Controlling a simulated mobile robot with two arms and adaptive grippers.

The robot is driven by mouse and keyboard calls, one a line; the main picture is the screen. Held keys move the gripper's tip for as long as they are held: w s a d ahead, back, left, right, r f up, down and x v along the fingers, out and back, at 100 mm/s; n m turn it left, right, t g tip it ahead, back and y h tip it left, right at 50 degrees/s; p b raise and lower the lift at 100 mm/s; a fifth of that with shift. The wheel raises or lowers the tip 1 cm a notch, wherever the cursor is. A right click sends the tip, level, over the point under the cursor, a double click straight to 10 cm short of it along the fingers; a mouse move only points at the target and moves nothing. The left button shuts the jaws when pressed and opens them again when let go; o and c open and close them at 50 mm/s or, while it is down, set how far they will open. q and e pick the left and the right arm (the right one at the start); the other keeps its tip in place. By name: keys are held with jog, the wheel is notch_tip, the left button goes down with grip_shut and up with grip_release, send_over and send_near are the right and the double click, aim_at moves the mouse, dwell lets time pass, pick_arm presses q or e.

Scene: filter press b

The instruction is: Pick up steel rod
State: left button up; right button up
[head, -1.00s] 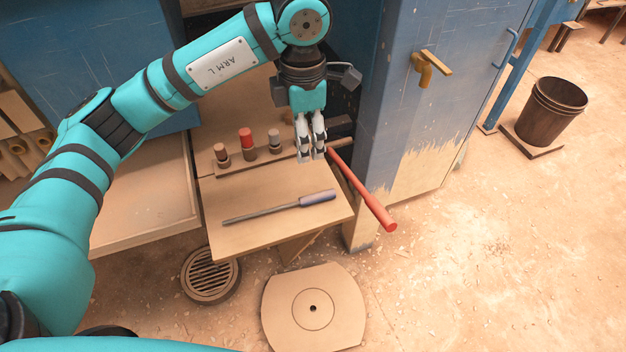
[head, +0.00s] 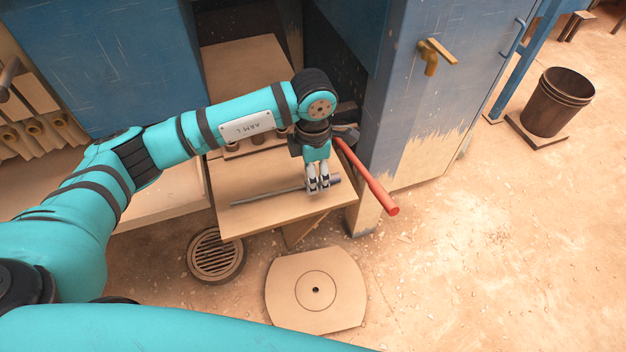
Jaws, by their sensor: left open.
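The steel rod (head: 268,195), a thin grey shaft with a blue-grey handle at its right end, lies on the small wooden table (head: 236,224). My left gripper (head: 318,188) points down at the handle end with its fingers open. The fingers hide part of the handle. I cannot tell whether they touch it or how far down around it they are. My right gripper is not in view.
A red bar (head: 372,184) sticks out past the table's right side, close to my left gripper. A blue cabinet (head: 400,110) stands on the right. A floor drain (head: 216,256) and a round-holed plate (head: 315,305) lie below. A bucket (head: 556,101) stands far right.

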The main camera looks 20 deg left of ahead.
pick_arm(q)
notch_tip(320, 180, down, 2)
jog(key=c, duration=0.7)
grip_shut()
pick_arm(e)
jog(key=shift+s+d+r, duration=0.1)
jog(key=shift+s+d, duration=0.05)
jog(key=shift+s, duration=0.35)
pick_arm(q)
jog(key=shift+r, duration=0.15)
